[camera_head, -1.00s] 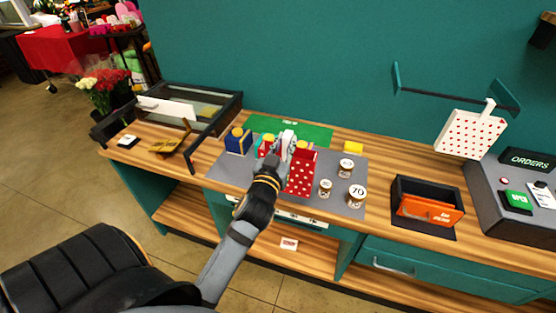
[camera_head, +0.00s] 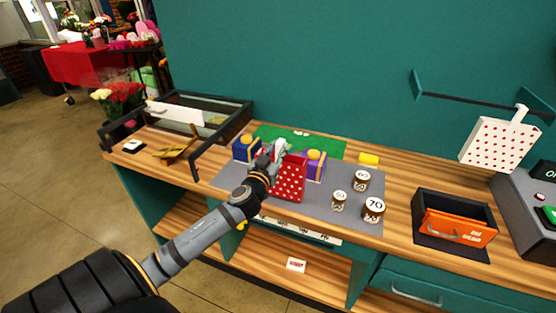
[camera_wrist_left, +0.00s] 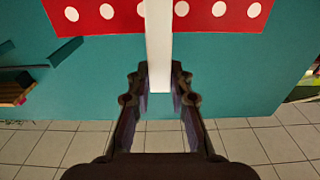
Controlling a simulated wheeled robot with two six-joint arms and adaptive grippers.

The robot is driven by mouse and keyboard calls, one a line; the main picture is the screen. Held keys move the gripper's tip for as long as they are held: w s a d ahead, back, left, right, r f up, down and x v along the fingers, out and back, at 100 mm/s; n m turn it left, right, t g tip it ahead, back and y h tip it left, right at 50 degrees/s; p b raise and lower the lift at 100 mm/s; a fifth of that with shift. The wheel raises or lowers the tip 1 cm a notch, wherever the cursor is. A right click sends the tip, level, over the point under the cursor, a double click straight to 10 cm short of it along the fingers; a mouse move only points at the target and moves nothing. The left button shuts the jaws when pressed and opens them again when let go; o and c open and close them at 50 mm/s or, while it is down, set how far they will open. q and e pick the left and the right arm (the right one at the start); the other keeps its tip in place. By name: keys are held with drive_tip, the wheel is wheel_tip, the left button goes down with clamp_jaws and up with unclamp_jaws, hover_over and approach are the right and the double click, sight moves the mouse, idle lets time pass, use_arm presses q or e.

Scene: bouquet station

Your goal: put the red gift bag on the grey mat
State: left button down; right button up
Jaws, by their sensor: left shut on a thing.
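The red gift bag (camera_head: 289,183) has white dots and shows over the grey mat (camera_head: 235,181) on the wooden counter. My left gripper (camera_head: 273,152) is at the bag's top and shut on its pale handle. The left wrist view shows the handle (camera_wrist_left: 158,45) between the fingers (camera_wrist_left: 160,100), with the red dotted bag (camera_wrist_left: 100,15) behind it. I cannot tell whether the bag's bottom touches the mat. My right gripper is not in view.
A blue box (camera_head: 245,149) and a purple box (camera_head: 315,165) flank the bag. Several jars (camera_head: 373,209) stand on the mat's right part. A dark bin with an orange front (camera_head: 455,229) stands further right. A white dotted bag (camera_head: 497,142) hangs from a wall rail.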

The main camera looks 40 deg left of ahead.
use_arm(q)
wheel_tip(320, 180, down, 2)
drive_tip(key=shift+f+b, duration=0.2)
drive_tip(key=shift+b, duration=0.1)
drive_tip(key=c, duration=1.2)
unclamp_jaws()
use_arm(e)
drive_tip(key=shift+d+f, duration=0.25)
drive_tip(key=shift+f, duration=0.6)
use_arm(q)
drive_tip(key=v, duration=0.4)
drive_tip(key=p+v, duration=0.1)
drive_tip(key=v, duration=0.7)
drive_tip(key=shift+r, duration=0.25)
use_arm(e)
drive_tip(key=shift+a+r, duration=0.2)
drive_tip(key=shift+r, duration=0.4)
